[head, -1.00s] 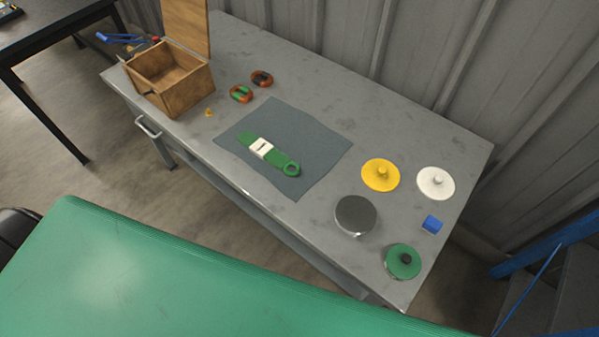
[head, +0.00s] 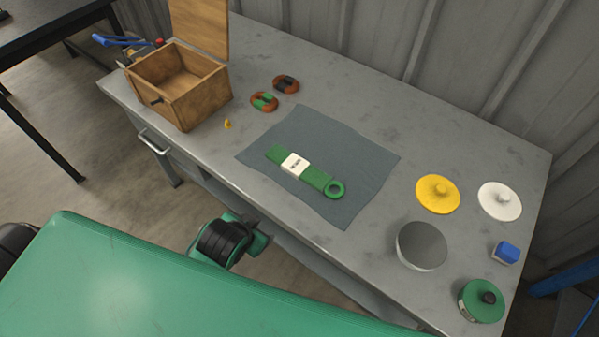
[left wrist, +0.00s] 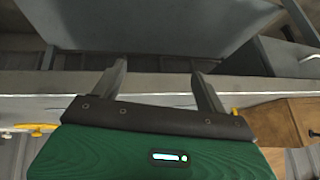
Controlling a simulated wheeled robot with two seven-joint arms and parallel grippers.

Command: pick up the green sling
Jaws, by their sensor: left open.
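The green sling (head: 311,173) lies flat on a grey-blue cloth (head: 352,158) on the metal workbench. It has a white label around its middle and a green ring at its right end. In the left wrist view my left gripper (left wrist: 160,78) is open, its two fingers apart with nothing between them. The bench edge and underside show behind the fingers. In the head view part of my left arm shows at the front of the bench, apart from the sling; its fingers are hidden there. My right gripper is not in view.
An open wooden box (head: 178,84) stands at the bench's left end. Two orange-brown shackles (head: 264,102) lie near the cloth. At right are yellow (head: 438,194), white (head: 500,202) and green (head: 481,301) discs, a grey round piece (head: 421,246) and a blue block (head: 506,253).

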